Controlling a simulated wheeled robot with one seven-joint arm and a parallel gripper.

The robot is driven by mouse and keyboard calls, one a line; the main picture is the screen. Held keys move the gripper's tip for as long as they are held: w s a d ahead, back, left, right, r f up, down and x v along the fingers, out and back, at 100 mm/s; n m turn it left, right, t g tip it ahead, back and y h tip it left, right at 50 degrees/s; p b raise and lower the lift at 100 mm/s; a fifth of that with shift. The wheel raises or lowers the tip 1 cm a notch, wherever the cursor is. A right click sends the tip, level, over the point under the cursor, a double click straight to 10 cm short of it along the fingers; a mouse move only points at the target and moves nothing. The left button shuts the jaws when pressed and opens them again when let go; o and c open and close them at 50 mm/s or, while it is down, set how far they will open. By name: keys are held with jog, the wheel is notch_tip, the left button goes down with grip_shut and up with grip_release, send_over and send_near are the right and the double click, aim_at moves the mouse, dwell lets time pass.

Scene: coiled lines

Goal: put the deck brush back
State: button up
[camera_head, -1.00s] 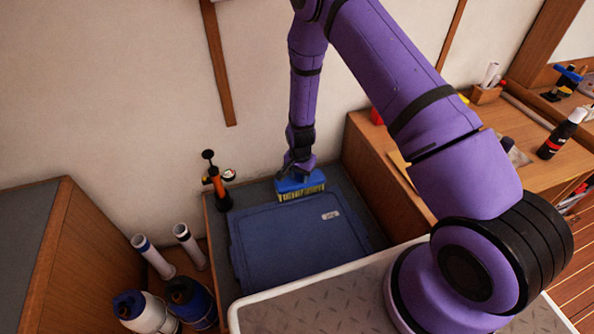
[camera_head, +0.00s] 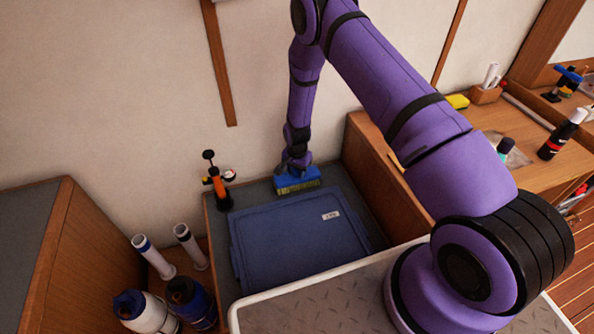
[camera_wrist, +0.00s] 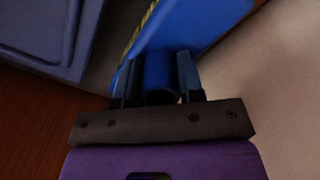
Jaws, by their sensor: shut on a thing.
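The deck brush (camera_head: 298,180) has a blue head with yellow bristles pointing down. In the head view it is at the back of the grey bench top, behind the blue lidded bin, close to the wall. My gripper (camera_head: 294,166) is above it, shut on it. In the wrist view my gripper (camera_wrist: 160,80) has its two dark fingers on either side of a blue round stub (camera_wrist: 158,72), with the blue brush head (camera_wrist: 180,28) beyond. Whether the bristles touch the bench top I cannot tell.
The blue lidded bin (camera_head: 295,240) fills most of the bench top. An orange and black pump (camera_head: 219,183) stands left of the brush. A wooden cabinet (camera_head: 385,180) rises at right. White tubes (camera_head: 153,256) and bottles (camera_head: 148,312) stand at lower left.

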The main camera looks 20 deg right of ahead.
jog(key=shift+f, duration=0.1)
jog(key=o, duration=1)
